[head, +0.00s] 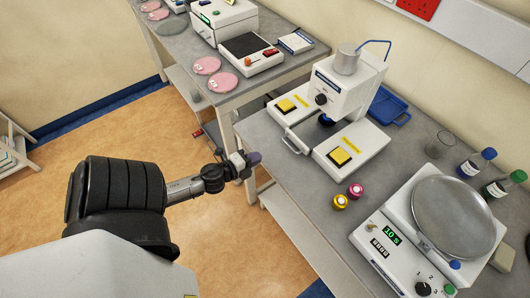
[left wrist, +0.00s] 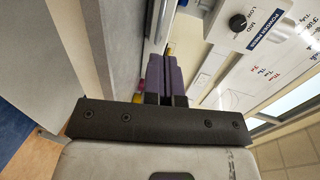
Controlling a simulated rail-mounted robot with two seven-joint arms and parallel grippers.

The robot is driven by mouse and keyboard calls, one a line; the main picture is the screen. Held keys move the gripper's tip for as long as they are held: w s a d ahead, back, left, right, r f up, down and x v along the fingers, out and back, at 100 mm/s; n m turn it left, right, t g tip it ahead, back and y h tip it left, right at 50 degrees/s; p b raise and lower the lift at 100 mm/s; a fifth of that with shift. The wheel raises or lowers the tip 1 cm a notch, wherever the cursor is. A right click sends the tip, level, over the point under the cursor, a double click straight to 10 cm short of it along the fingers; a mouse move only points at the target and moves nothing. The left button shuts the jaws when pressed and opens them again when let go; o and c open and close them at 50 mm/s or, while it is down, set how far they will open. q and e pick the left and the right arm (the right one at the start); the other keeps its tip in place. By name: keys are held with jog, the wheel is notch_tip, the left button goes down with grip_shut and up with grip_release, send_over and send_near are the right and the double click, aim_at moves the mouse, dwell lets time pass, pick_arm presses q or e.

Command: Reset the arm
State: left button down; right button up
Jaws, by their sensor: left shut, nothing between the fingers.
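My left gripper (head: 252,159) reaches in from the left in the head view and hangs over the floor just left of the near bench's edge. Its purple fingers are together with nothing between them. The left wrist view shows the same shut gripper (left wrist: 166,75) close up, with the powder press beyond it. The gripper touches no object that I can see. My right gripper is in neither view.
Open floor lies left.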

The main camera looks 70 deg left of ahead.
pick_arm(q)
jog(key=shift+v, duration=1.2)
jog(key=s+a+f+n+g+y, duration=0.2)
jog(key=s+a+n+g+y, duration=0.3)
jog(key=n+g, duration=0.3)
jog(key=s+d+f+n+g+h, duration=0.3)
jog(key=s+d+n+g, duration=0.15)
jog(key=d, duration=0.45)
jog(key=w+d+r+h, duration=0.1)
jog(key=d+r+h, duration=0.15)
jog(key=d, duration=0.75)
jog(key=w+d+r+h, duration=0.15)
jog(key=d+h, duration=0.25)
jog(key=d, duration=0.6)
notch_tip(320, 180, up, 23)
jog(key=w+d+t+p, duration=0.1)
jog(key=w+p, duration=0.1)
jog(key=p, duration=2)
jog(key=shift+w+f+p, duration=0.2)
jog(key=shift+p, duration=0.1)
